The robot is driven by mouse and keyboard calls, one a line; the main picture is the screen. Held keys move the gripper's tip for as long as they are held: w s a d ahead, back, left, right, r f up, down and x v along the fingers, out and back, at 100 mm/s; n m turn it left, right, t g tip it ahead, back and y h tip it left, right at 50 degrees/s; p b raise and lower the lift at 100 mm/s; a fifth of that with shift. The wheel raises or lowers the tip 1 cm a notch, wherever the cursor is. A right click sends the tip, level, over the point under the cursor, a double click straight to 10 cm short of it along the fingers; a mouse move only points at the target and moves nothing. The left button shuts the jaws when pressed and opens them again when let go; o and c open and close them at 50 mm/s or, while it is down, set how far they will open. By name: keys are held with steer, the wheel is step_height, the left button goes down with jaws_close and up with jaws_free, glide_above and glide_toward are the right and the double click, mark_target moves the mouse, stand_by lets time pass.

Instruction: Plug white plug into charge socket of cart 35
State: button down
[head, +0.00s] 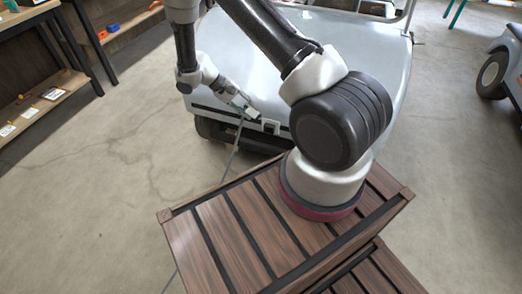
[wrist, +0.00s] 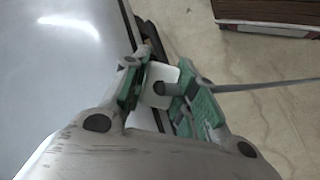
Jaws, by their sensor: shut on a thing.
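My gripper (head: 247,110) is at the dark lower edge of a pale grey cart (head: 250,62). In the wrist view, its green-padded fingers (wrist: 166,88) are shut on the white plug (wrist: 158,76), a pale block with a dark round stub. A thin grey cable (wrist: 265,85) runs off to the right there; in the head view it hangs below the gripper. A small pale housing with a dark face, seemingly the charge socket (head: 270,127), sits on the cart just right of the gripper. I cannot tell whether plug and socket touch. No cart number is readable.
Wooden shelves (head: 45,105) with small coloured items stand at the left. Another cart (head: 495,70) shows at the right edge. The concrete floor (head: 120,150) is open between the shelves and the cart. My arm covers part of the cart's right side.

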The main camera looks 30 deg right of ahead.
steer(key=s+f+n+t+h, duration=0.2)
steer(key=f+t+h, duration=0.3)
steer(key=f, duration=0.5)
steer(key=s+d+f+n+t+h, duration=0.1)
steer(key=f+t+h, duration=0.4)
steer(key=f, duration=0.6)
steer(key=shift+s+f+n, duration=0.3)
steer(key=shift+s+n, duration=0.6)
steer(key=shift+n, duration=0.1)
steer(key=shift+d, duration=0.1)
steer(key=shift+w+d, duration=0.85)
steer(key=shift+d, duration=0.3)
steer(key=shift+w+d, duration=0.85)
steer(key=shift+d, duration=0.3)
steer(key=shift+w+d, duration=1)
steer(key=shift+d, duration=0.25)
steer(key=c, duration=1.1)
jaws_free()
steer(key=shift+o, duration=0.2)
